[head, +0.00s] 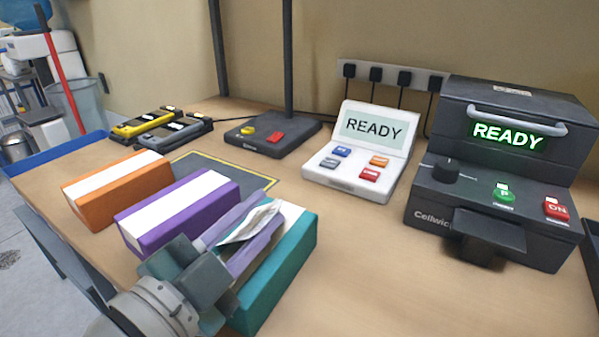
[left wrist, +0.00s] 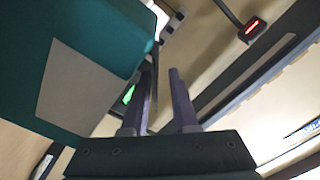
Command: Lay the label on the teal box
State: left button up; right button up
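The teal box (head: 300,252) stands at the front of the table with a white band on top, partly hidden by my left gripper (head: 274,204). The white label (head: 252,223), slightly curled, shows between the fingers over the box; I cannot tell whether it touches the top. In the left wrist view, the fingers of my left gripper (left wrist: 165,76) stand apart with a visible gap. The teal box (left wrist: 112,35) fills the upper left there, with a pale patch on one face. My right gripper is not in view.
A purple box (head: 152,238) and an orange box (head: 98,211) stand to the left. Behind are a yellow-edged mat (head: 205,161), a dark stand base (head: 262,146), a white READY console (head: 345,187) and a black READY machine (head: 430,207). The front right tabletop is clear.

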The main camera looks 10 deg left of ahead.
pick_arm(q)
jog(key=shift+o, duration=0.3)
jog(key=shift+d, duration=0.1)
jog(key=shift+s+d, duration=0.25)
jog(key=shift+d, duration=0.45)
jog(key=shift+s+d, duration=0.2)
jog(key=shift+d, duration=0.45)
jog(key=o, duration=0.6)
jog(key=shift+c, duration=0.2)
jog(key=v, duration=1)
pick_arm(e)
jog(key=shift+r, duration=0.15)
